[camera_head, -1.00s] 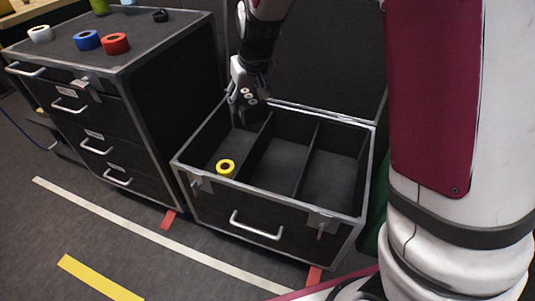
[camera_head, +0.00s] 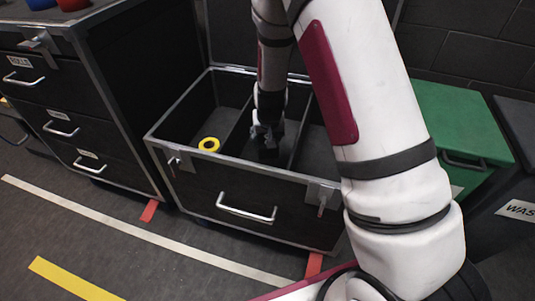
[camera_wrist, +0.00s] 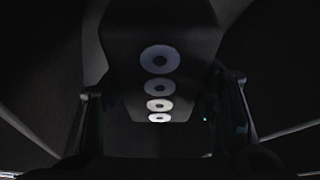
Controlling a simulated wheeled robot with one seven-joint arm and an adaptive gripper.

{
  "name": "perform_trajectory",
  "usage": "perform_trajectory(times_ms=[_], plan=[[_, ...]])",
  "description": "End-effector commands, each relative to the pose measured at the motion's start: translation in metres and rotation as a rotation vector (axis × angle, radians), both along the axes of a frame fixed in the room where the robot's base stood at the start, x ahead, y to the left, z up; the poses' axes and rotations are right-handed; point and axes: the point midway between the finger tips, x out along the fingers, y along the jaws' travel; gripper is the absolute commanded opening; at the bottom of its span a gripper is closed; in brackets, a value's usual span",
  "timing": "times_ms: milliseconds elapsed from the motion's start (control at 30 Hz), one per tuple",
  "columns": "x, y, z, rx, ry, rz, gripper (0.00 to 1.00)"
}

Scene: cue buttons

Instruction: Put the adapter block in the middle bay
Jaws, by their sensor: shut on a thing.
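The adapter block (camera_wrist: 160,35) is a dark block with a row of pale round rings on its face. In the wrist view it sits between my two fingers. My gripper (camera_head: 267,132) is shut on it, inside the middle bay (camera_head: 285,148) of the open black case, between its two dividers. In the head view the block is a dark shape low in the bay, mostly lost against the dark lining. I cannot tell whether it touches the bay floor.
My arm covers part of the right bay. A black drawer cabinet (camera_head: 120,90) stands to the left. A green bin (camera_head: 460,120) and a dark waste bin (camera_head: 520,180) stand to the right.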

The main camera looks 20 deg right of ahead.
Motion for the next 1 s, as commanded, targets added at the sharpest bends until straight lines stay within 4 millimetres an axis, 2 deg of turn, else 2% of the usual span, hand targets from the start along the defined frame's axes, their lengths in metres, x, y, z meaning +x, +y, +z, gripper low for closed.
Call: perform_trajectory(times_ms=[33, 100, 267, 467, 867, 900, 967, 1000], plan=[[0.000, 0.000, -0.013, 0.000, 0.000, 0.000, 0.15], [0.000, 0.000, -0.022, 0.000, 0.000, 0.000, 0.15], [0.001, 0.000, -0.035, 0.000, -0.002, 0.000, 0.15], [0.001, 0.000, -0.061, 0.001, -0.001, 0.000, 0.15], [0.001, 0.000, -0.066, 0.000, -0.002, 0.001, 0.15], [0.000, 0.000, -0.066, 0.000, -0.001, 0.001, 0.59], [0.000, 0.000, -0.065, 0.000, -0.001, 0.001, 0.73], [0.000, 0.000, -0.065, 0.000, -0.001, 0.001, 0.75]])
